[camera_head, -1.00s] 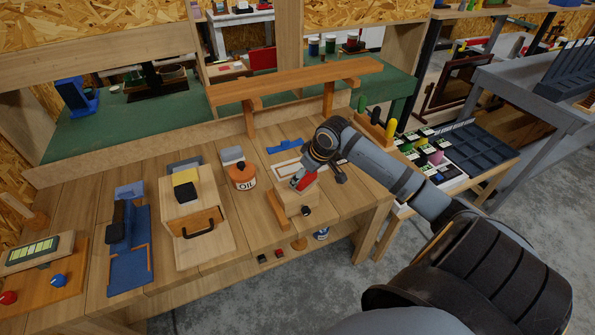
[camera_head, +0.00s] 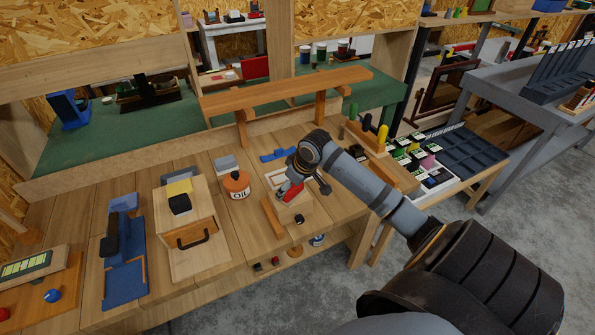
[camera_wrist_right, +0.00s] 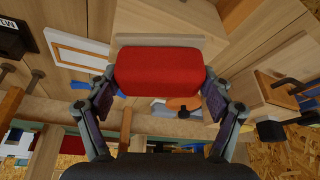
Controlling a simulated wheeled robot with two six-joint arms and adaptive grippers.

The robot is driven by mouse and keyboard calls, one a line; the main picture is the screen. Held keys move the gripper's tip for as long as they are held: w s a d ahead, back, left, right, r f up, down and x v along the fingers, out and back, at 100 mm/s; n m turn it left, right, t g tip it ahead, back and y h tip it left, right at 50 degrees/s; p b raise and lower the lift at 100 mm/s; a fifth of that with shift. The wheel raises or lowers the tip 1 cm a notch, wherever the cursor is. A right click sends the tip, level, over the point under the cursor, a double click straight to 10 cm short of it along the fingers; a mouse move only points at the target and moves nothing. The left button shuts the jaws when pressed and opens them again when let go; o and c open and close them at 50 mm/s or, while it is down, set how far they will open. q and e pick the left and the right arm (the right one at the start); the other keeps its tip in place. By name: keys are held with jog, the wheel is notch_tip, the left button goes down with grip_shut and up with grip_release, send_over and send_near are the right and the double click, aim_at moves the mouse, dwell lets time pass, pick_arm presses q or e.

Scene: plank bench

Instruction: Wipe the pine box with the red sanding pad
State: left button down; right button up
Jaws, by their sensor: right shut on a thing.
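The red sanding pad (camera_head: 291,192) is held in my right gripper (camera_head: 289,186), just over the pine box (camera_head: 293,212) on the bench. Pale wood of the pine box (camera_wrist_right: 170,15) shows behind the pad there. I cannot tell whether the pad touches the box, as the gripper and pad hide part of its top. My left gripper is not in view.
A white-framed piece (camera_head: 277,178) lies behind, and a small black item (camera_head: 299,219) is in front.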

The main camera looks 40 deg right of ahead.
jog(key=shift+w+a, duration=0.25)
jog(key=shift+a, duration=0.8)
jog(key=shift+w+a, duration=0.2)
jog(key=shift+a, duration=0.85)
jog(key=shift+d+p, duration=0.1)
jog(key=shift+p, duration=0.2)
notch_tip(320, 180, up, 6)
jog(key=p, duration=0.6)
jog(key=shift+p, duration=0.35)
jog(key=shift+r, duration=0.1)
notch_tip(320, 180, up, 3)
jog(key=p, duration=0.3)
jog(key=shift+p, duration=0.35)
jog(key=shift+f, duration=0.2)
